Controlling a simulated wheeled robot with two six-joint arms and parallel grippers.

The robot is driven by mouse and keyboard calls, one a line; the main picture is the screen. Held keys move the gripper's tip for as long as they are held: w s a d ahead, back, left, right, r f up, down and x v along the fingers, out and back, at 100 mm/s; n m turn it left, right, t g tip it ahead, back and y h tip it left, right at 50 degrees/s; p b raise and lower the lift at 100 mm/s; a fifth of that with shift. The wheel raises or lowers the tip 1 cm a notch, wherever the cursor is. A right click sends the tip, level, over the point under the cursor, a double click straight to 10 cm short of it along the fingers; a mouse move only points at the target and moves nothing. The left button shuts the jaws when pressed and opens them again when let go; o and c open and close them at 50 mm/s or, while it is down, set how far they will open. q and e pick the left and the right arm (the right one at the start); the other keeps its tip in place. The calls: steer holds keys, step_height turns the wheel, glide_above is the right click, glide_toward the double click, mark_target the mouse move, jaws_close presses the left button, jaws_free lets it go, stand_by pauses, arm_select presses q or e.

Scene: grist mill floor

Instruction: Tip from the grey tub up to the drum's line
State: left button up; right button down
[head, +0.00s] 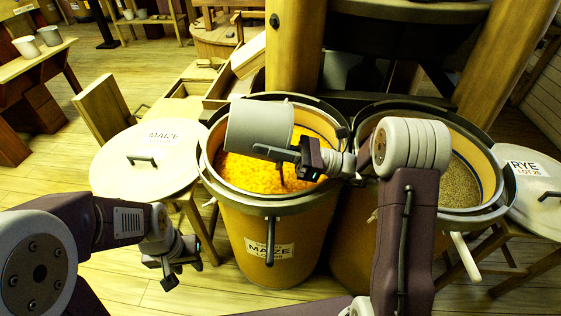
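The grey tub (258,127) is over the maize drum (262,222), tipped well over on its side; its inside is hidden. My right gripper (290,157) is at the tub's near right side and looks shut on it. Yellow maize (255,176) fills the drum to below its rim; no falling stream is clear.
A rye drum (472,143) holding brown grain stands right of the maize drum, partly behind my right arm. A maize lid (147,172) lies on a stool at left, a rye lid (533,192) at right. Wooden posts rise behind. The front-left floor is open.

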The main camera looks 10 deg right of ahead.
steer(key=shift+d+r+t+y+p, duration=0.4)
steer(key=shift+d+r+y+p, duration=0.1)
steer(key=shift+d+r+y, duration=0.35)
stand_by(0.6)
